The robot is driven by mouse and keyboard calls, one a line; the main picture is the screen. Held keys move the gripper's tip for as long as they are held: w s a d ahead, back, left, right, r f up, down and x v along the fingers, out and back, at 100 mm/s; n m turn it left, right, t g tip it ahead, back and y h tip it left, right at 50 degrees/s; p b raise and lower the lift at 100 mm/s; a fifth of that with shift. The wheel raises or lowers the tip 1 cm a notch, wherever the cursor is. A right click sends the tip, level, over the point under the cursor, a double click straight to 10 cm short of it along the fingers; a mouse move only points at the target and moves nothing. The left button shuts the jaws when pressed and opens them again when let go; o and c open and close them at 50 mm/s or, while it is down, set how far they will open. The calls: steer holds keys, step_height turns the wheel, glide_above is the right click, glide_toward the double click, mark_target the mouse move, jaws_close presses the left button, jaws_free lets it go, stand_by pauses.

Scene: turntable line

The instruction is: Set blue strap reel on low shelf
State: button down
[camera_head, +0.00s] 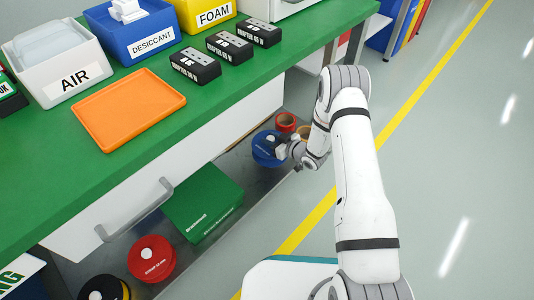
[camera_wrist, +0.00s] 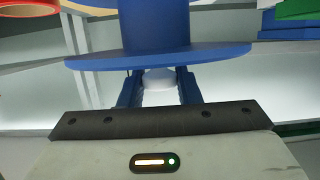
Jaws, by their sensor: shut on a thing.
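The blue strap reel (camera_head: 266,150) is at the low shelf (camera_head: 252,192) under the green bench, towards its far end. My gripper (camera_head: 284,150) reaches in from the right and is shut on the reel. In the wrist view the blue reel (camera_wrist: 158,54) fills the upper middle, its wide flange level across the picture. The gripper's blue fingers (camera_wrist: 158,90) stand just below that flange, with a pale round part between them. I cannot tell whether the reel touches the shelf.
A green box (camera_head: 203,202), a red reel (camera_head: 152,260) and a black and yellow reel (camera_head: 103,288) stand nearer on the shelf. A small red roll (camera_head: 286,121) and a tan roll (camera_head: 305,131) are close behind the blue reel. The bench top (camera_head: 55,165) overhangs.

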steer(key=shift+a+f+b, duration=0.1)
steer(key=shift+f+b, duration=1.2)
steer(key=shift+f, duration=1.85)
steer(key=shift+f, duration=0.15)
steer(key=c, duration=1.1)
jaws_free()
steer(key=shift+o, duration=0.2)
